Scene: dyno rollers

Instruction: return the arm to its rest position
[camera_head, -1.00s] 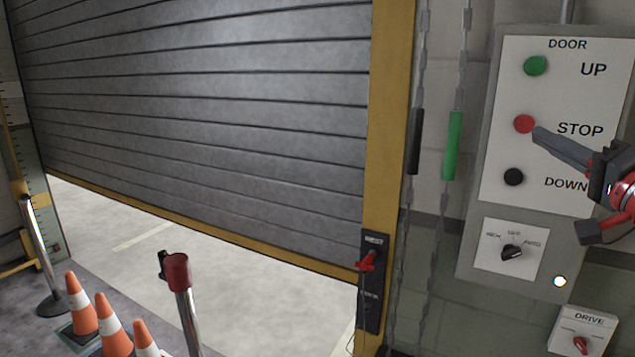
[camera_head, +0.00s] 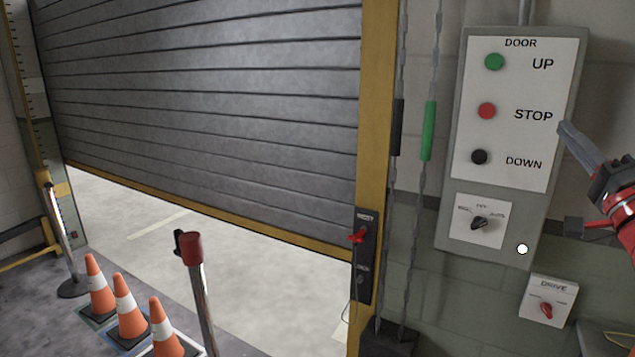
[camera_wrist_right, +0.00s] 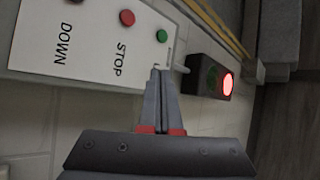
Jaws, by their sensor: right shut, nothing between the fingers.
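My right gripper (camera_head: 566,130) is at the right of the head view, in front of the right edge of the door control panel (camera_head: 448,222). Its fingers are shut with nothing between them. In the right wrist view the shut fingers (camera_wrist_right: 157,75) point toward the panel (camera_wrist_right: 85,75) near its edge. The green UP button (camera_head: 494,62), red STOP button (camera_head: 487,111) and black DOWN button (camera_head: 479,157) are all uncovered. My left gripper is not in view.
The grey roller door (camera_head: 210,110) is partly raised. A DRIVE switch (camera_head: 547,305) is below the panel. Traffic cones (camera_head: 125,312) and a red-topped post (camera_head: 192,250) stand lower left. A red lamp (camera_wrist_right: 228,83) glows.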

